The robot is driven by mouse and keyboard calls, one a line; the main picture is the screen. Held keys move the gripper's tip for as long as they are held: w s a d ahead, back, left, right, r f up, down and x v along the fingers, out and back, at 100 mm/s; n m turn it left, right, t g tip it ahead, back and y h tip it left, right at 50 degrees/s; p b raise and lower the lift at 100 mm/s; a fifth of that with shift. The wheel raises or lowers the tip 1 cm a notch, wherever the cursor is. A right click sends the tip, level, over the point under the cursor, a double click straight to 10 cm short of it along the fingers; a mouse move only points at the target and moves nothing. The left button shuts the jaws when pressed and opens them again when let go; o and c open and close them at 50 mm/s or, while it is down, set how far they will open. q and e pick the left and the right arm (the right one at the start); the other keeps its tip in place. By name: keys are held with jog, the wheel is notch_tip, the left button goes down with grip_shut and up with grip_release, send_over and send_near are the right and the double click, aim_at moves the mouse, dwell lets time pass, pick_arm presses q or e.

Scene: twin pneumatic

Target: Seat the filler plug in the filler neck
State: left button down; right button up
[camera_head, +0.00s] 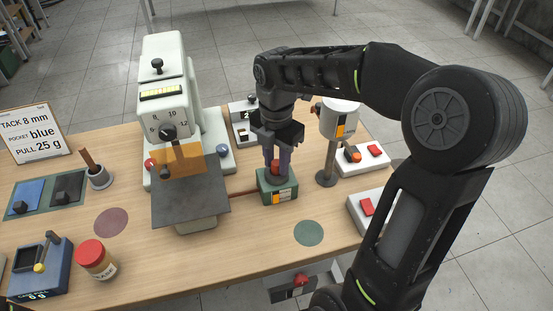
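My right gripper (277,160) points straight down over a small green box (278,190) in the middle of the table. Its purplish fingers stand on either side of a small reddish piece, which looks like the filler plug (275,167). The dark round filler neck (274,179) is on top of the green box, directly below the fingertips. The plug is mostly hidden by the fingers. I cannot tell whether it is inside the neck or just above it. My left gripper is not in view.
A pale machine (163,75) with a dial and grey plate stands left of the green box. A white cylinder on a post (338,120) stands close right of my gripper. A red-lidded jar (97,259) is front left. Bare table lies around the green disc (308,233).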

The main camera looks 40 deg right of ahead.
aim_at(276, 162)
jog(key=o, duration=0.3)
jog(key=shift+r, duration=0.2)
notch_tip(276, 162, up, 8)
jog(key=shift+r+p, duration=0.15)
jog(key=shift+p, duration=0.25)
notch_tip(276, 162, up, 4)
jog(key=shift+f+p, duration=0.15)
jog(key=shift+p, duration=0.9)
